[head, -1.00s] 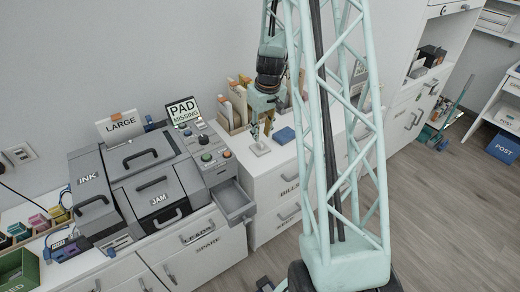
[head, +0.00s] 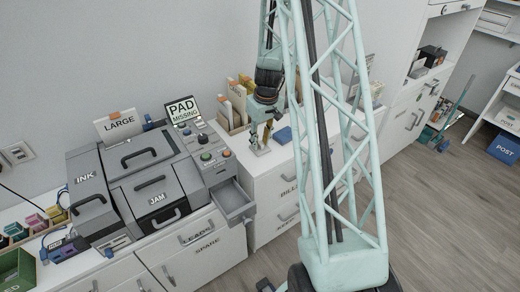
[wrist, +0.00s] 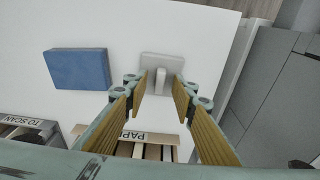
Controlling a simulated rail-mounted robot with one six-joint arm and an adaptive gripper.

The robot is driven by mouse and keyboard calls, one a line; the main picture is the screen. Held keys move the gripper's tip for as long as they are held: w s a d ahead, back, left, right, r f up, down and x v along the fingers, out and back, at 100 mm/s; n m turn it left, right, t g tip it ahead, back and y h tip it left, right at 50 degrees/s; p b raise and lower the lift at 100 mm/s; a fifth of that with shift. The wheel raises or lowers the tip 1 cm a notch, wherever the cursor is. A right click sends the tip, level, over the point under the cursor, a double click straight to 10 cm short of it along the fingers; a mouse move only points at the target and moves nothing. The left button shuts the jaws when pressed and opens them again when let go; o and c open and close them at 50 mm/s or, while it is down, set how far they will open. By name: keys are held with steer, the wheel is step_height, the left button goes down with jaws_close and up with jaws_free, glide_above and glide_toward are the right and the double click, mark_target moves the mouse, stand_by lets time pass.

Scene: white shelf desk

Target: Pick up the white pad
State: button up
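The white pad (wrist: 150,59) lies flat on the white cabinet top in the wrist view, with a small upright grip on its upper face. In the head view the white pad (head: 261,152) is partly covered by my gripper (head: 261,140), which points down just over it. In the wrist view my gripper (wrist: 157,92) is open, its two tan-padded fingers spread on either side of the line to the pad's grip. Nothing is held. I cannot tell how far the fingertips are above the pad.
A blue block (wrist: 77,69) lies beside the pad. Paper holders (head: 235,105) stand behind it. A grey machine (head: 150,175) with an open drawer (head: 234,202) stands to the left, showing a "PAD MISSING" sign (head: 183,110). Free cabinet top surrounds the pad.

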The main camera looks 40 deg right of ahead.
mark_target(260, 143)
steer(key=shift+c, duration=0.5)
jaws_close()
steer(key=shift+r, duration=0.15)
steer(key=shift+r+p, duration=0.6)
steer(key=shift+r, duration=1.05)
steer(key=s+a+b, duration=0.1)
steer(key=s+a, duration=0.3)
steer(key=s, duration=0.2)
steer(key=s+a+r+b, duration=0.1)
steer(key=s+a, duration=0.3)
steer(key=s, duration=0.3)
steer(key=shift+s+a+r+b, duration=0.2)
steer(key=shift+s+b, duration=0.1)
steer(key=shift+b, duration=0.1)
